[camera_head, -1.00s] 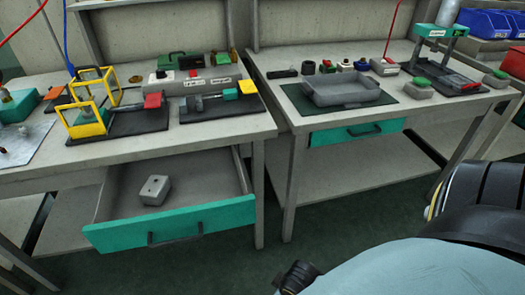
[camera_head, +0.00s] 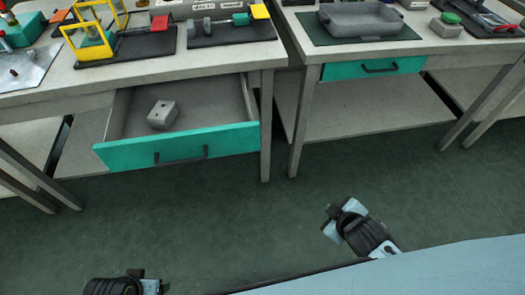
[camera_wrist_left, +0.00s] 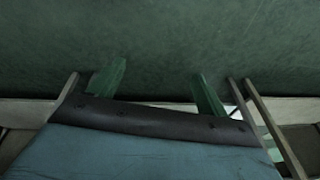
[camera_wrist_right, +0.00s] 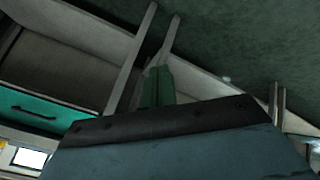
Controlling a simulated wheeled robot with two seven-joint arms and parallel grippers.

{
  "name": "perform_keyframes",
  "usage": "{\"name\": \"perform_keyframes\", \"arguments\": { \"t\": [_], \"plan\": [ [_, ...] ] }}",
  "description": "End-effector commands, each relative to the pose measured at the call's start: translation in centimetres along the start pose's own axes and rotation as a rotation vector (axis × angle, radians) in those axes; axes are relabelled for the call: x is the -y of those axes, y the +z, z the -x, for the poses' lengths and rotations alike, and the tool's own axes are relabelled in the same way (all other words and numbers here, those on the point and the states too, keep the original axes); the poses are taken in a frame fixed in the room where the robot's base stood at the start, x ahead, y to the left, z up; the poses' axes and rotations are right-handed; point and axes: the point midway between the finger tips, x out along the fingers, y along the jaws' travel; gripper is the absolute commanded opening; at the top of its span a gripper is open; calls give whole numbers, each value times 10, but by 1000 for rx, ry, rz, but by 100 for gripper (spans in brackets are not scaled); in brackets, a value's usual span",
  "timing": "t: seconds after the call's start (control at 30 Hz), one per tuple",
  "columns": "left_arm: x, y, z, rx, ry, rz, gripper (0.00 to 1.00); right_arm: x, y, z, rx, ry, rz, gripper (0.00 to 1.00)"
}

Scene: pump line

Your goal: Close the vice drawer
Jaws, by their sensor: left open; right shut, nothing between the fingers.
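The open drawer (camera_head: 178,147) hangs under the left bench, pulled well out, with a teal front and a dark bar handle. A small grey block (camera_head: 162,114) with holes lies inside it. My left gripper (camera_wrist_left: 157,90) is open and empty in the left wrist view, over green floor. My right gripper (camera_wrist_right: 157,88) is shut and empty. A teal drawer front (camera_wrist_right: 40,113) shows left of it, apart from the fingers; I cannot tell which drawer it is.
A shut teal drawer (camera_head: 373,67) is under the right bench (camera_head: 450,45). Bench legs stand between the two drawers. Green floor (camera_head: 250,220) in front of the benches is clear. A yellow frame (camera_head: 90,35) and a grey tray (camera_head: 360,18) stand on the benches.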

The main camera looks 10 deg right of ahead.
Motion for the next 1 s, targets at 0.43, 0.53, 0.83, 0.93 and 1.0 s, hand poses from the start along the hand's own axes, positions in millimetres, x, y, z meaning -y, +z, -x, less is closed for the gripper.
{"name": "perform_keyframes", "arguments": {
  "t": [0.43, 0.53, 0.83, 0.93, 1.0],
  "plan": [
    [-17, -19, 61, -47, 31, 13, 77, 10, -157, 77, -942, 401, 1009, 0],
    [-18, -19, 67, -51, 33, 14, 77, 18, -164, 90, -1027, 438, 1085, 0],
    [-20, -20, 82, -60, 40, 18, 77, 26, -189, 84, -1068, 459, 1117, 0],
    [-22, -20, 90, -66, 44, 20, 77, 30, -204, 76, -1069, 460, 1115, 0],
    [-23, -21, 96, -77, 47, 22, 77, 32, -215, 70, -1067, 459, 1116, 0]
  ]
}}
